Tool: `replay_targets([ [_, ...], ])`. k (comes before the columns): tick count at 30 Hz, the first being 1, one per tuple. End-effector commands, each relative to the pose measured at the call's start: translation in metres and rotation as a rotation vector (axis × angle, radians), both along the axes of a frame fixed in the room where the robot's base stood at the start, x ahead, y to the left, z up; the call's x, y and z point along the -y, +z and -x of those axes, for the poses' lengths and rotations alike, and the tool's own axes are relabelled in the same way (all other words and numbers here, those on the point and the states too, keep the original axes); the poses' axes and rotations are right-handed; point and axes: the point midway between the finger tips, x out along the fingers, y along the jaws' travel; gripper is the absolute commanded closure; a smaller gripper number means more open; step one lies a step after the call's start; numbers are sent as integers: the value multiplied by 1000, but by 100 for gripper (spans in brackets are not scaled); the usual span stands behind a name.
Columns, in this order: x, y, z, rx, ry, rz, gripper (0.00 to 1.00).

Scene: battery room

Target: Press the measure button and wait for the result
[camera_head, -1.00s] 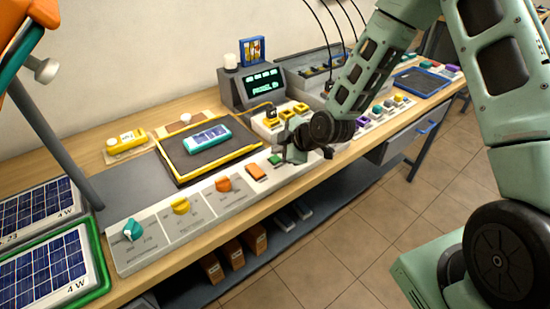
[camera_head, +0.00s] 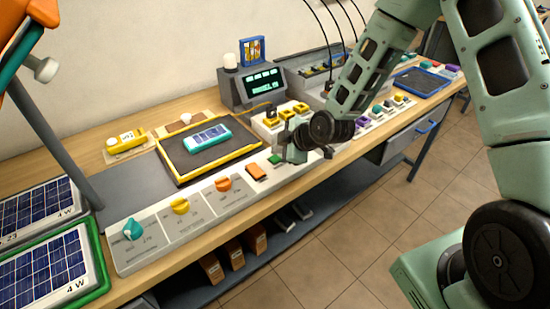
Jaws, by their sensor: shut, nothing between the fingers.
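Labels are too small to read, so I cannot tell which is the measure button. My gripper (camera_head: 283,155) is shut and empty, low over the strip right beside the green button; contact cannot be made out. The dark display unit (camera_head: 262,88) behind shows green text, too small to read.
Larger solar panels (camera_head: 48,265) stand at the left, near a grey post (camera_head: 50,145). A yellow device (camera_head: 126,141) lies at the back left. Yellow connectors (camera_head: 285,116) and a row of coloured buttons sit right of the pad, near my arm.

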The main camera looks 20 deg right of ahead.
Motion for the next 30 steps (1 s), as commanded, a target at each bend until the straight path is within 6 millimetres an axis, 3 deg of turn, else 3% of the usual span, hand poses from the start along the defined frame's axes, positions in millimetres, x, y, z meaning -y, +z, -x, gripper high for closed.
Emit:
replay_targets([
  [30, 0, -12, 0, 0, 1, 1, 100],
])
